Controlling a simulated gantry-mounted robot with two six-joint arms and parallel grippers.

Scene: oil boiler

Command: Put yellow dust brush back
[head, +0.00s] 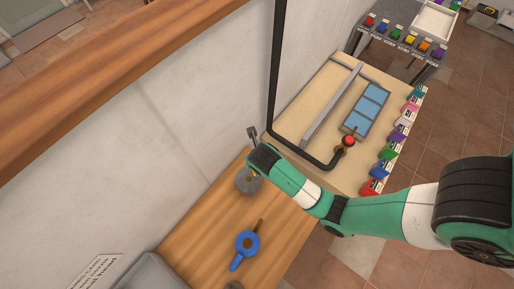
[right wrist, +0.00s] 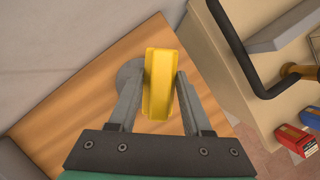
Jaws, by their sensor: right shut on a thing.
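The yellow dust brush (right wrist: 158,85) shows in the right wrist view as a long yellow block between my right gripper's fingers. My right gripper (right wrist: 159,82) is shut on it and holds it over the wooden counter (right wrist: 75,90). In the head view my right gripper (head: 252,133) is beside the white wall, above the counter's far end. No yellow shows there, so the brush is hidden in that view. My left gripper is in neither view.
A grey round piece (head: 250,182) is on the counter below my right gripper. A blue pot-like object (head: 247,243) is nearer. A black pipe (head: 274,75) runs down beside the gripper to a beige cabinet (head: 300,105) with coloured tags. A grey box (head: 150,275) is bottom left.

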